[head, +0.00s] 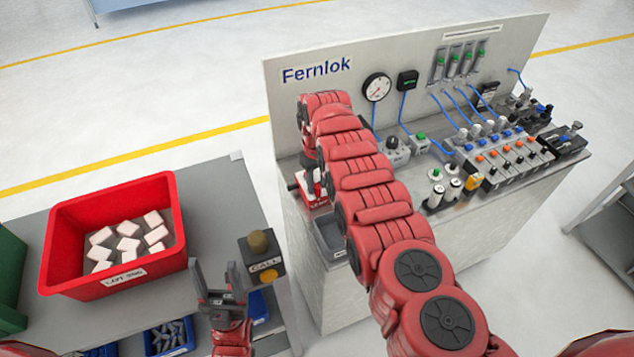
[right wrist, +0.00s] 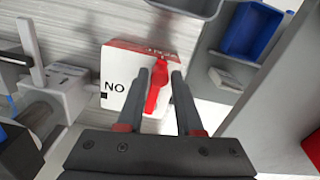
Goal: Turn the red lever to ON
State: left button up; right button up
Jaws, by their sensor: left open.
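The red lever (right wrist: 156,88) sits on a white and red switch box (right wrist: 119,75) in the right wrist view. My left gripper (head: 217,273) is open and empty, left of the call button box (head: 265,262).
A red bin (head: 63,250) of white blocks stands on the left table. The bench's back panel (head: 290,110) carries a gauge (head: 376,87). Valves (head: 500,150) and blue tubes crowd the bench's right side. A grey tray (head: 330,238) is in front of the switch box.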

grip_shut()
dwell(1.1)
